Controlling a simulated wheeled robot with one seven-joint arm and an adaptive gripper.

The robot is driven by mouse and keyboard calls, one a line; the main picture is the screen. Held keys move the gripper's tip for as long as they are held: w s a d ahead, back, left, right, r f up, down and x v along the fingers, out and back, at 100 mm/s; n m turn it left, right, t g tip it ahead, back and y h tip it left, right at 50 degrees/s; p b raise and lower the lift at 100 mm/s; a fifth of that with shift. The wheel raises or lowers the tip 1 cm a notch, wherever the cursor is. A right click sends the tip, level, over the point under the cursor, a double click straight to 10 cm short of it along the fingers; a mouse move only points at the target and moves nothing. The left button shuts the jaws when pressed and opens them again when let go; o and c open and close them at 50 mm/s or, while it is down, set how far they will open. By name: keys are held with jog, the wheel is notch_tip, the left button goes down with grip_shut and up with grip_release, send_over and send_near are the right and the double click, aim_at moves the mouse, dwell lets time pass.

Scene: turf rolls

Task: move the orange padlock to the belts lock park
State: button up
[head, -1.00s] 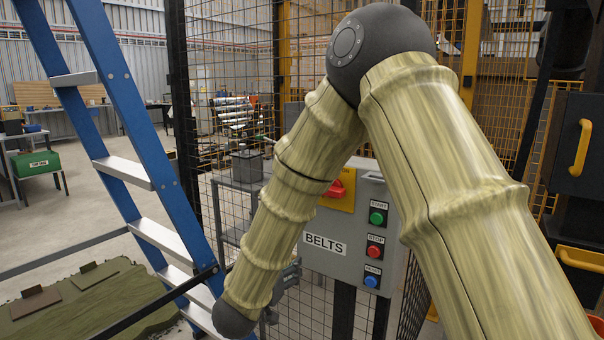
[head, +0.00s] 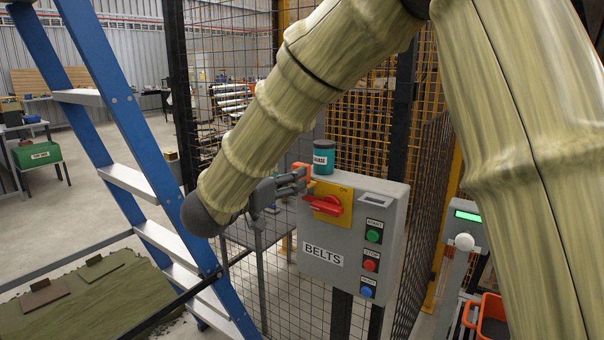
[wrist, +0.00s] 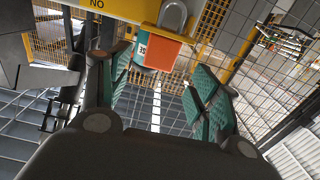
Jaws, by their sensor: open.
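The orange padlock (head: 303,169) is at the upper left of the grey BELTS box (head: 330,262), beside the red switch handle (head: 324,205) on its yellow plate (head: 338,192). In the wrist view, the padlock's orange body (wrist: 164,51) and grey shackle (wrist: 173,15) show beyond my fingers, near the yellow plate. I cannot tell whether the shackle passes through the switch. My gripper (head: 296,181) is open and close to the padlock; its green-padded fingers (wrist: 160,82) stand apart with nothing between them. I cannot make out a place marked as the belts lock park.
A teal can (head: 324,158) stands at the box's top edge. Start (head: 373,236), stop (head: 371,265) and blue (head: 367,292) buttons are on the box's right. Mesh fencing rises behind it. A blue ladder (head: 130,150) stands at left; a grey post with a green display (head: 467,216) at right.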

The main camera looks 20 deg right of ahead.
aim_at(301, 164)
jog(key=shift+r+p+x, duration=0.15)
jog(key=shift+p+x, duration=0.25)
jog(key=shift+x, duration=1.25)
jog(key=shift+r+p+x, duration=0.1)
jog(key=shift+p+x, duration=0.25)
jog(key=shift+x, duration=1.3)
jog(key=c, duration=1)
jog(key=shift+c, duration=0.8)
jog(key=shift+r, duration=0.15)
